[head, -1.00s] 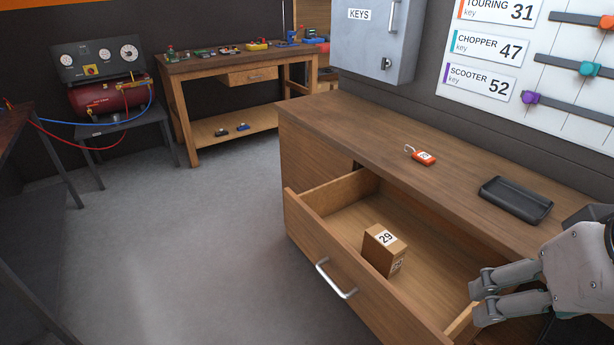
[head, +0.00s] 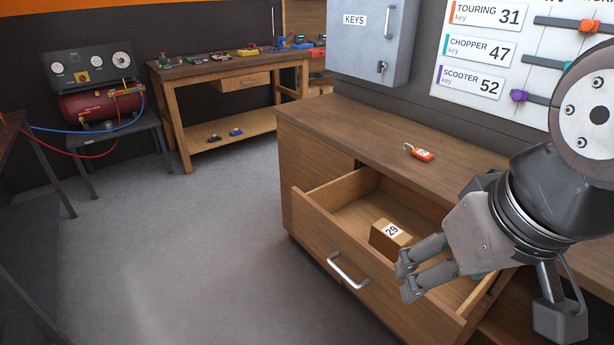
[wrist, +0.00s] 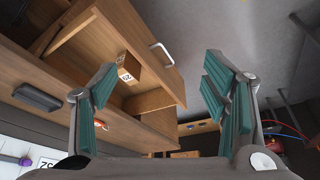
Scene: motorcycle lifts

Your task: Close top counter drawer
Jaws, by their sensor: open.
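The wooden counter (head: 340,119) stands at the right in the head view. Its top drawer (head: 318,233) is pulled partly out, with a silver bar handle (head: 348,271) on its front. A small box (head: 389,236) marked 29 lies inside the drawer. My gripper (head: 405,278) is open and empty, over the drawer's right part near its front panel in the picture; the exact gap cannot be told. In the wrist view the drawer front (wrist: 150,55) and its handle (wrist: 162,54) show between the open fingers (wrist: 158,92).
An orange key tag (head: 420,153) lies on the counter top. A grey key cabinet (head: 367,45) and a key board (head: 480,50) are on the wall. A workbench (head: 235,85) and a red compressor (head: 100,103) stand behind. The floor in front of the drawer is clear.

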